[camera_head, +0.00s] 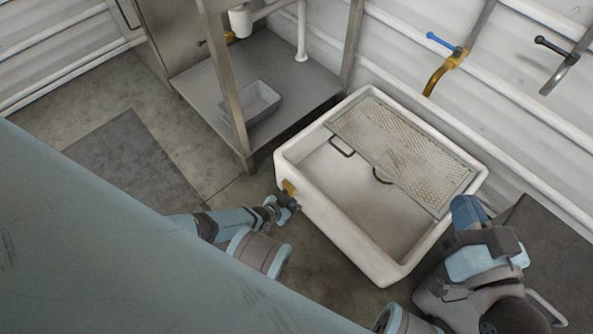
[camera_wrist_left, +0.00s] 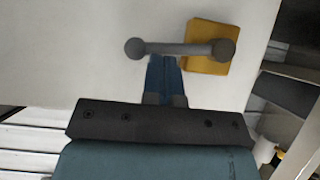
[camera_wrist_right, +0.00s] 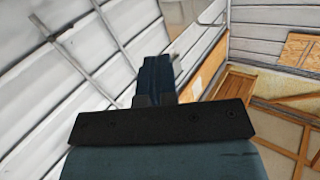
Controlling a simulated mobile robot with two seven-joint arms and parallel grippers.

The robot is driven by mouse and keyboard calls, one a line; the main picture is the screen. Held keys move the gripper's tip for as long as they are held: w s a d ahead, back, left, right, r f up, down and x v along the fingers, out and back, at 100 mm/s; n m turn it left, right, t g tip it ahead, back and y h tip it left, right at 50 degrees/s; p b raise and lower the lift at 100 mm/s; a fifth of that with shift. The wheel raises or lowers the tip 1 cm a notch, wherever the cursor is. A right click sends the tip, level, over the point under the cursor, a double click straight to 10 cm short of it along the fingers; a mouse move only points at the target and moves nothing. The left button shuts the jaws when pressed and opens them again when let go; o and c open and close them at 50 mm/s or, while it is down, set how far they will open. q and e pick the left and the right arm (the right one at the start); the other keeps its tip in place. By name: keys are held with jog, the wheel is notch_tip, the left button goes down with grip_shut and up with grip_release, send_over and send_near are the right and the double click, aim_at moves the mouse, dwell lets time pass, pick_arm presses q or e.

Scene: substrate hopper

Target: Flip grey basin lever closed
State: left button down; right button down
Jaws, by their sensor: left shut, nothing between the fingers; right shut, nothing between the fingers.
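The white basin (camera_head: 335,222) stands on the floor with a perforated metal grate over its far part. The grey lever (camera_wrist_left: 180,48) shows in the left wrist view as a bar with round ends, on a yellow block (camera_wrist_left: 205,62) on the basin's wall. The yellow block also shows in the head view (camera_head: 289,187), at the basin's left corner. My left gripper (camera_wrist_left: 164,62) is shut and empty, its fingertips right at the lever's bar; whether they touch is unclear. My right gripper (camera_wrist_right: 156,62) is shut and empty, up at the basin's right side, with only walls before it.
A grey tray (camera_head: 262,101) sits on a low metal shelf behind the basin's left side. A blue-handled tap (camera_head: 446,55) and a black-handled tap (camera_head: 558,58) are on the wall. Dark mats lie left and right. A large blue-grey surface fills the lower left.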

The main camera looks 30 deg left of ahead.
pick_arm(q)
jog(key=shift+d+f, duration=0.1)
jog(key=shift+f, duration=0.25)
pick_arm(e)
jog(key=shift+w+d+r+n, duration=0.15)
jog(key=shift+d+n, duration=0.05)
jog(key=shift+n, duration=0.1)
pick_arm(q)
jog(key=shift+s+r, duration=0.1)
pick_arm(e)
jog(key=shift+r, duration=0.1)
